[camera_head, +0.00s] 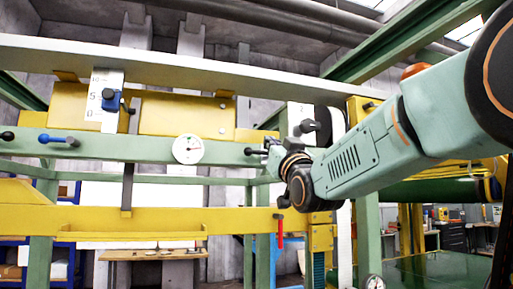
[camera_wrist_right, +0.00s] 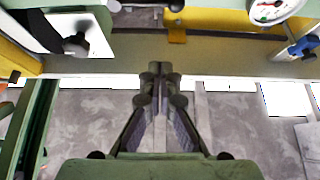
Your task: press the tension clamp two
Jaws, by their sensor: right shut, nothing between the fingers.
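I cannot tell which fitting is tension clamp two. A blue-handled clamp (camera_head: 58,139) sits at the left of the green horizontal beam (camera_head: 110,148), and a black knob (camera_head: 7,136) is at its left end. Another black knob (camera_head: 308,126) sits on a white plate above my right wrist. It seems to be the dark knob (camera_wrist_right: 76,45) at upper left in the wrist view. My right gripper (camera_head: 270,146) is shut and empty by the beam's right part. Its fingertips (camera_wrist_right: 160,70) meet near the beam in the wrist view; contact is unclear. My left gripper is out of view.
A round white gauge (camera_head: 188,149) is on the beam, left of my right gripper. A blue slider (camera_head: 110,100) sits on a white scale above the beam. A red handle (camera_head: 280,230) hangs below. A yellow rail (camera_head: 180,220) crosses lower down.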

